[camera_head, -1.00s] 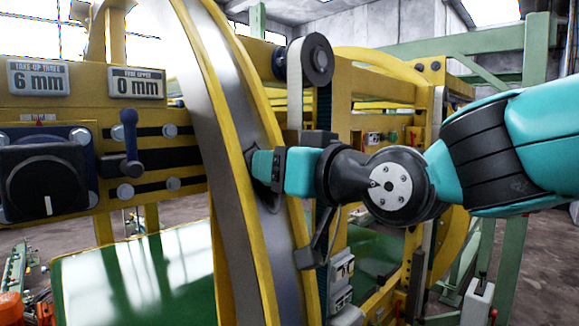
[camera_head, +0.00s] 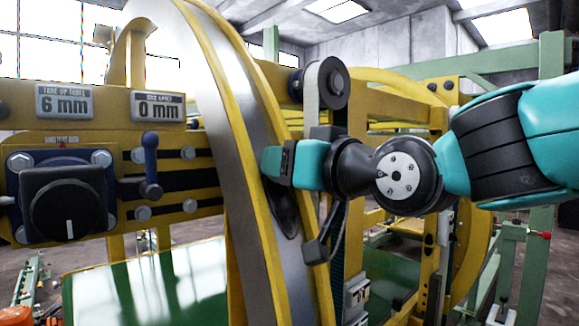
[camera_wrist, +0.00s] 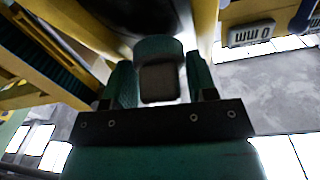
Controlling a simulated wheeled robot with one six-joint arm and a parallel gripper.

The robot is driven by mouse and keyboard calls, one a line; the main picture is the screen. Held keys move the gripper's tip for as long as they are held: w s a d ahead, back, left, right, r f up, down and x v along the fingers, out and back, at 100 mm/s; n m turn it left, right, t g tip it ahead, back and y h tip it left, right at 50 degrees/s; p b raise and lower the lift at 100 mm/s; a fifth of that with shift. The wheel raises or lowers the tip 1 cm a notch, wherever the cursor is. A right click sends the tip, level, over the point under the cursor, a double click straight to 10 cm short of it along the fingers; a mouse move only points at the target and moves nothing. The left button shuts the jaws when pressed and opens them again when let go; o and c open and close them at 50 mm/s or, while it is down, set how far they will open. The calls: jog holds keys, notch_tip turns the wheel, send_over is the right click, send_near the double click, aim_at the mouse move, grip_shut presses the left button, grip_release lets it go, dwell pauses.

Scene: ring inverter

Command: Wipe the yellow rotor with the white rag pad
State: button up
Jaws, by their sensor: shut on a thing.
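The yellow rotor (camera_head: 235,90) is a large upright ring with yellow rims and a grey metal band between them. My gripper (camera_head: 272,161) is at the band, over its right part in the head view. A dark patch (camera_head: 286,212) shows on the band just below it. In the wrist view my gripper (camera_wrist: 160,82) is shut on a small block with a rounded pad (camera_wrist: 157,47) at its far end, which looks grey-green in the shade. I take this to be the rag pad. Whether it touches the band cannot be told. In the head view the pad is hidden.
A yellow panel (camera_head: 100,100) with a black dial (camera_head: 68,204), a blue lever (camera_head: 151,160) and 6 mm and 0 mm displays stands left of the ring. A roller (camera_head: 333,83) and yellow frame are behind my gripper. A green plate (camera_head: 150,285) lies below.

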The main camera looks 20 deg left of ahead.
jog(key=shift+s+d+f+b, duration=0.1)
jog(key=shift+d+f+b, duration=0.1)
jog(key=shift+f+b, duration=0.6)
jog(key=shift+s+d+f+b, duration=0.1)
jog(key=shift+d+f+b, duration=0.15)
jog(key=shift+f+b, duration=0.5)
jog(key=shift+s+d+f+b, duration=0.1)
jog(key=shift+d+f+b, duration=0.1)
jog(key=shift+f+b, duration=0.6)
jog(key=f+b, duration=0.2)
jog(key=d+f+b, duration=0.1)
jog(key=b, duration=0.2)
jog(key=s+d+f+b, duration=0.1)
jog(key=f+b, duration=0.1)
jog(key=shift+d+f+b, duration=0.15)
jog(key=shift+f+b, duration=0.15)
